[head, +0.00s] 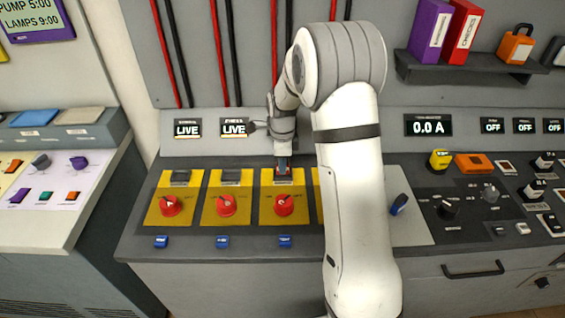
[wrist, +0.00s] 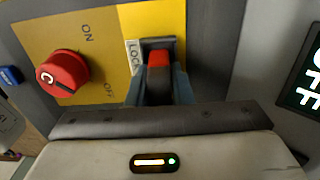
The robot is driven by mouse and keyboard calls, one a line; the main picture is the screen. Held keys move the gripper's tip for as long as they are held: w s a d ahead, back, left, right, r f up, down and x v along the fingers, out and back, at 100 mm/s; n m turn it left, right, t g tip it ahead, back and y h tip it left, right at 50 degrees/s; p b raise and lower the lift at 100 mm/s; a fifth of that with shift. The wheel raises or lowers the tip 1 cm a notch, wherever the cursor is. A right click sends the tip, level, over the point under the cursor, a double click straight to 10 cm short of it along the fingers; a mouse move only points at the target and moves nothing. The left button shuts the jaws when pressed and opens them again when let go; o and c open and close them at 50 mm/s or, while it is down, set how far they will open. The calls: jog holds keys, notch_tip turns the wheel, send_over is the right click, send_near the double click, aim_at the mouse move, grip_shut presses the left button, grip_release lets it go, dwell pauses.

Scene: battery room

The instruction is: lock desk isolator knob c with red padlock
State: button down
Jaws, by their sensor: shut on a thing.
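Isolator knob c (head: 284,204) is a red round knob on a yellow plate, third from the left on the desk. It also shows in the wrist view (wrist: 62,74), with ON and OFF printed beside it. My gripper (head: 283,170) is over the back end of that plate. In the wrist view my gripper (wrist: 158,88) is shut on the red padlock (wrist: 159,59); only its red end shows between the fingers. The padlock is right beside the LOCK label (wrist: 134,58). Whether it touches or passes through the lock point is hidden.
Two more red knobs (head: 170,205) (head: 225,204) on yellow plates stand to the left. LIVE displays (head: 187,129) are on the panel behind. My arm hides part of the desk right of knob c. An orange padlock (head: 516,46) stands on the shelf (head: 470,70).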

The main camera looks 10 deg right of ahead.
jog(key=shift+f+b, duration=0.35)
jog(key=shift+f, duration=0.2)
jog(key=c, duration=1.6)
grip_release()
jog(key=shift+o, duration=0.2)
jog(key=shift+r+p, duration=3.4)
jog(key=shift+r, duration=2.15)
